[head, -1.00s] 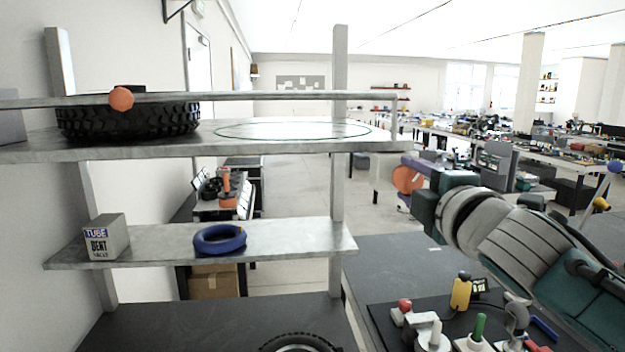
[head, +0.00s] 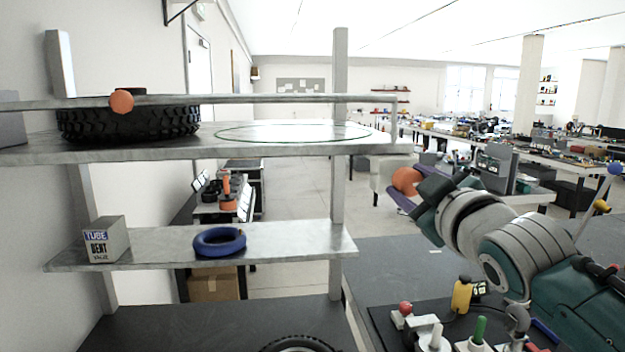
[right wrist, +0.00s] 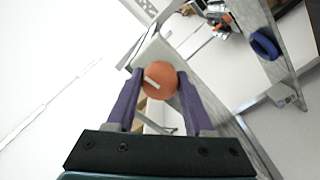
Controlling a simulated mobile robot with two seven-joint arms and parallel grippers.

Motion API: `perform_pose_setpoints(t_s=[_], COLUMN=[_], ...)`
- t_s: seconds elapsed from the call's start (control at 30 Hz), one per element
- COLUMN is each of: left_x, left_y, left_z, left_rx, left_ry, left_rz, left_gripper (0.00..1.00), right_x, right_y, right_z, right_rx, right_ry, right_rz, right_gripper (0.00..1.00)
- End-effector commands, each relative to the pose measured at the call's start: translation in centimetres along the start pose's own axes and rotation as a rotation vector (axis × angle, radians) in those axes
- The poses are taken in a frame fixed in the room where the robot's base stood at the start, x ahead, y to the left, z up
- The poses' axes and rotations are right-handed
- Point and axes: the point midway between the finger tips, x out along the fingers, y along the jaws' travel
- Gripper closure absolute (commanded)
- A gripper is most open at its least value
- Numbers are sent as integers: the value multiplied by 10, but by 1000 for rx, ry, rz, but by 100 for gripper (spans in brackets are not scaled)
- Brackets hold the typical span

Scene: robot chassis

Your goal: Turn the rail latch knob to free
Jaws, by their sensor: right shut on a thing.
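An orange round knob (head: 405,180) is between the purple fingers of my right gripper (head: 401,186), just below the right end of the upper shelf. In the right wrist view the knob (right wrist: 160,80) shows a short pale bar mark on its face, slanting down to the right. My right gripper (right wrist: 157,98) is shut on it, one purple finger on each side. A metal rail (head: 260,98) runs along the front of the upper shelf. A second orange ball (head: 121,101) sits on its left part. My left gripper is not in view.
A black tire (head: 130,122) lies on the upper shelf (head: 200,150) behind the rail. A box (head: 106,240) and a blue ring (head: 219,241) sit on the lower shelf (head: 300,240). Several small tools stand on a dark surface below my right arm.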

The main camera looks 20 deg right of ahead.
Motion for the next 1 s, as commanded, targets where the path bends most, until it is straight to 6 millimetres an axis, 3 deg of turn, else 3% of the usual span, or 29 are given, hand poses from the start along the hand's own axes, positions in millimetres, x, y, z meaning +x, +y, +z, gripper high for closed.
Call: perform_pose_setpoints(t_s=[0.3,0.8,0.83,1.0], left_x=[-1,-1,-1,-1], left_y=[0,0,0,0], left_z=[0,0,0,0], left_rx=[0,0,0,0], left_ry=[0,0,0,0], left_rz=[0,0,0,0], left_gripper=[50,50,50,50], right_x=[0,0,0,0], right_y=[0,0,0,0], right_z=[1,1,1,1], right_rx=[104,121,121,120], right_ry=[-3,-4,-4,-3], right_rz=[0,-1,-1,-1], right_gripper=[100,100,45,26])
